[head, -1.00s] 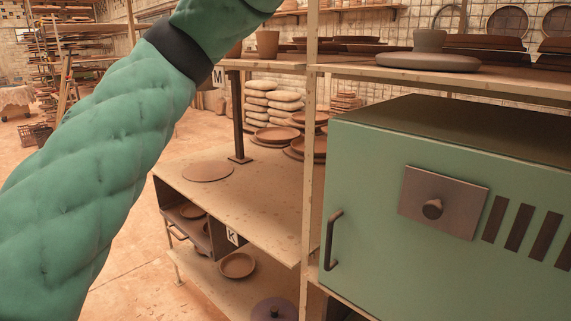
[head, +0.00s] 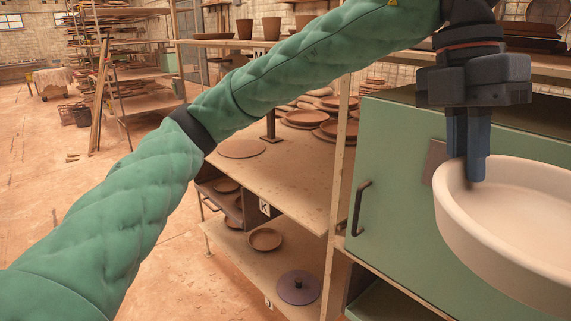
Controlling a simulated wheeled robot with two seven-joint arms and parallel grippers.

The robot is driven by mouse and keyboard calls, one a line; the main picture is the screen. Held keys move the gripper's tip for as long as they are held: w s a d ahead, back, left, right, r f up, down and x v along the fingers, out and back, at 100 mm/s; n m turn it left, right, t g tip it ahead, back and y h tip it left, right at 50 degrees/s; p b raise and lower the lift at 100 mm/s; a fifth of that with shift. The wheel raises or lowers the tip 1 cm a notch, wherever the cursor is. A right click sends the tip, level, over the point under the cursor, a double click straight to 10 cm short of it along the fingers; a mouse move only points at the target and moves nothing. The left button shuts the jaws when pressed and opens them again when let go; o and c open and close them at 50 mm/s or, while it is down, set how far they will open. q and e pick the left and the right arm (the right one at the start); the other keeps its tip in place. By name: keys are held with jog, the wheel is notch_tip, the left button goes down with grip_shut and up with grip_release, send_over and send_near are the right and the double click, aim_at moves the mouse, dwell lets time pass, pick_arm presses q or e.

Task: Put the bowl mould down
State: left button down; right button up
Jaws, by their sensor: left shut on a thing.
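The bowl mould (head: 520,225) is a large, pale cream round bowl at the right edge of the head view, partly cut off by the frame. My left gripper (head: 470,182) points down and is shut on the bowl's left rim. It holds the bowl up in front of the green cabinet. Whether anything lies under the bowl cannot be seen. My right gripper is not in view.
The green cabinet (head: 400,180) with a dark handle stands on the rack behind the bowl. Left of it, a wooden shelf (head: 290,185) holds a flat brown disc (head: 241,148) and stacked plates. A lower shelf carries a brown dish (head: 265,239) and a purple-grey lidded disc (head: 298,287).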

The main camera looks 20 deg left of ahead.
pick_arm(q)
jog(key=w+a+f+m+t+y, duration=0.1)
jog(key=w+a+f+m, duration=0.4)
jog(key=f, duration=1.2)
jog(key=w+a+f+m+y, duration=0.2)
jog(key=w+a+f+m, duration=0.3)
jog(key=a+f+m, duration=0.7)
jog(key=w+a+f+m+t+y, duration=0.1)
jog(key=w+a+f+m, duration=0.4)
jog(key=f, duration=1.8)
jog(key=a+m+y, duration=0.1)
jog(key=a+m, duration=0.3)
jog(key=a, duration=0.1)
jog(key=shift+w+a+f+t, duration=0.2)
jog(key=shift+a+f+t, duration=0.05)
jog(key=shift+a+t, duration=0.1)
jog(key=shift+a, duration=0.45)
